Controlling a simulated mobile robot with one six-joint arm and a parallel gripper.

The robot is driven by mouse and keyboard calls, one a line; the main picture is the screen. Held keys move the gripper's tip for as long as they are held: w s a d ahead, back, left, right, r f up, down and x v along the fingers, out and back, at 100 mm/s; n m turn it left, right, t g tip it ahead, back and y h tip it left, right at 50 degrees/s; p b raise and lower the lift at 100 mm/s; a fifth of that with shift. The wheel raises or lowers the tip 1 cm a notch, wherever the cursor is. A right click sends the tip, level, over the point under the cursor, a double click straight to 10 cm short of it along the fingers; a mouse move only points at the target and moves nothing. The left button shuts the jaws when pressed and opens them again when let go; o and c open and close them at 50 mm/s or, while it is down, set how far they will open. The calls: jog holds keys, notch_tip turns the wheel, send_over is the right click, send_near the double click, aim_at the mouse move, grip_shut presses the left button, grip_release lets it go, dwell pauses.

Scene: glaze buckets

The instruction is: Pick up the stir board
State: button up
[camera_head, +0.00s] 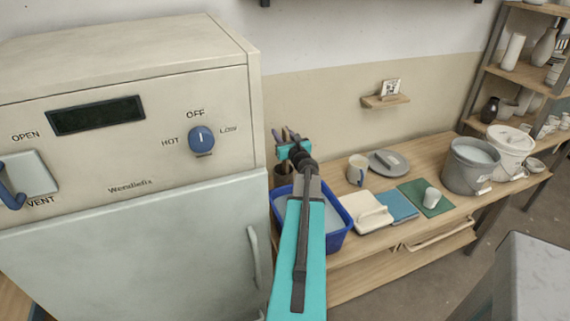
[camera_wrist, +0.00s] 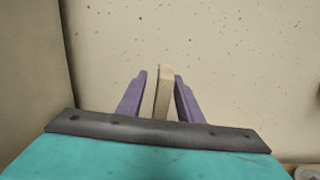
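My gripper (camera_wrist: 160,98) shows in the wrist view with its two purple fingers on either side of a narrow pale wooden piece, which looks like the stir board (camera_wrist: 164,90). In the head view, my gripper (camera_head: 284,134) is at the bench's left end, beside the white cabinet and in front of the wall. The board is too small there to make out clearly.
A dark pot (camera_head: 281,178) stands just below my gripper, partly hidden. A blue tub (camera_head: 340,234) is beside my arm. A mug (camera_head: 357,170), plate (camera_head: 398,160), coloured slabs and a grey bucket (camera_head: 470,172) stand along the bench. The white cabinet (camera_head: 150,240) is close on the left.

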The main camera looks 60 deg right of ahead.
grip_shut()
dwell(0.5)
notch_tip(320, 180, up, 18)
dwell(0.8)
jog(key=shift+r, duration=0.1)
dwell(0.5)
jog(key=shift+r+p, duration=0.45)
jog(key=shift+p, duration=0.3)
